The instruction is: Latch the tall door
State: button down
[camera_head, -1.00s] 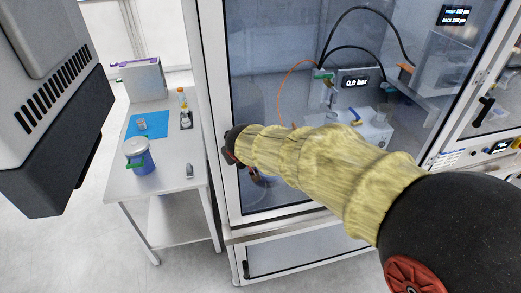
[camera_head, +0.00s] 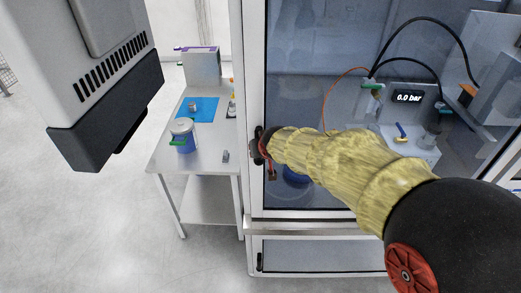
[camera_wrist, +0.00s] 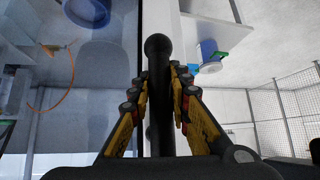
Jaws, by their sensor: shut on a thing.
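The tall door (camera_head: 330,65) is a large glass panel in a white frame, in the middle of the head view. I cannot tell for sure whether it sits flush against its cabinet. Its dark handle (camera_wrist: 157,50) runs up the middle of the wrist view, with a round knob at the upper end. My gripper (camera_wrist: 160,82) has its yellow and black fingers on both sides of this handle, closed on it. In the head view my gripper (camera_head: 263,145) is at the door's left frame, mostly hidden by my yellow-sleeved arm.
A white side table (camera_head: 205,150) stands left of the cabinet, with a blue canister (camera_head: 183,140), a blue mat (camera_head: 197,110) and a box (camera_head: 201,66) on it. Behind the glass are hoses and a gauge unit reading 0.0 bar (camera_head: 407,98). The floor at left is clear.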

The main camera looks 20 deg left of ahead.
jog(key=c, duration=1.6)
grip_release()
jog(key=shift+f, duration=0.1)
jog(key=shift+c, duration=0.2)
jog(key=v, duration=1.2)
